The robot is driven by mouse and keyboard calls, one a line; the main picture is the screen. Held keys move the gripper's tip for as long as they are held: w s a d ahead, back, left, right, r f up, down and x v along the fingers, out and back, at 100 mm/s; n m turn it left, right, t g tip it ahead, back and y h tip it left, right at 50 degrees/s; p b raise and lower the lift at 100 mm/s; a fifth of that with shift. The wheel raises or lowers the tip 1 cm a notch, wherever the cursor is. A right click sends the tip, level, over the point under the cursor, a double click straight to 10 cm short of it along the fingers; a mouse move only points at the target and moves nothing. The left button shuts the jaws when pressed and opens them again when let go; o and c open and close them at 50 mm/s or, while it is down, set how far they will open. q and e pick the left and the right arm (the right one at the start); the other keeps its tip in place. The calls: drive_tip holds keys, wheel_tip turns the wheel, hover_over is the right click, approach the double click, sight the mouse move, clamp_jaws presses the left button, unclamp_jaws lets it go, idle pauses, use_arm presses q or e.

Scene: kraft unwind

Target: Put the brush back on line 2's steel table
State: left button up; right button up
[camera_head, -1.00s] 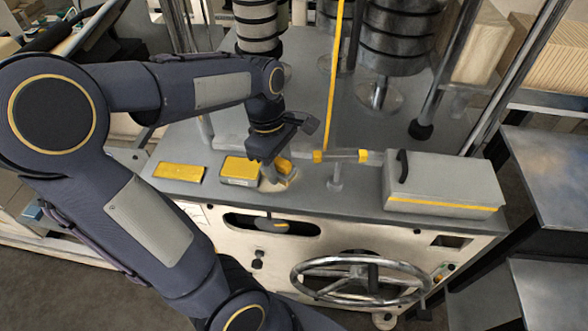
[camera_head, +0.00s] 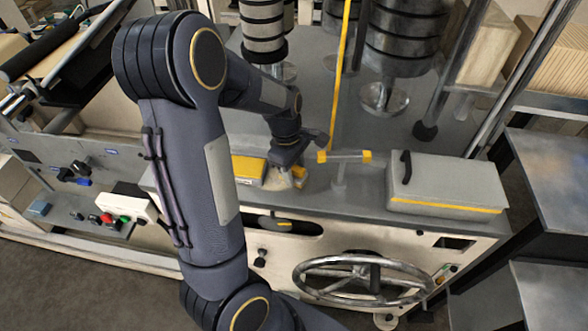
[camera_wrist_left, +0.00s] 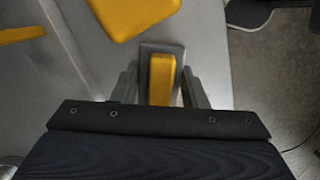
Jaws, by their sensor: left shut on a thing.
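The brush (camera_head: 299,172) shows as a small yellow and beige piece under my left gripper (camera_head: 288,164), over the front part of the grey machine top (camera_head: 340,205). My left gripper is shut on it. In the left wrist view the brush (camera_wrist_left: 161,78) is a yellow block on a grey base between the two fingers (camera_wrist_left: 161,88). I cannot tell whether its underside touches the top. Dark steel tabletops (camera_head: 555,175) stand at the right; which line they belong to is not shown. My right gripper is not in view.
A yellow-topped box (camera_head: 247,168) sits just left of the brush. A yellow-ended bar on a post (camera_head: 344,157) and a grey lidded box (camera_head: 447,182) stand to its right. A handwheel (camera_head: 362,280) is on the machine front. Upright poles rise behind.

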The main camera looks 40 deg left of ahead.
use_arm(q)
drive_tip(key=shift+f, duration=0.1)
drive_tip(key=shift+f, duration=0.15)
drive_tip(key=o, duration=0.9)
drive_tip(key=shift+o, duration=0.2)
wheel_tip(320, 180, up, 12)
drive_tip(key=a, duration=0.2)
drive_tip(key=s+d+m+t+h, duration=0.2)
drive_tip(key=s+d+m+t, duration=0.3)
drive_tip(key=s+d+m, duration=0.9)
drive_tip(key=s+m, duration=0.1)
drive_tip(key=m, duration=0.2)
drive_tip(key=shift+s+r+m, duration=0.3)
drive_tip(key=shift+r, duration=0.1)
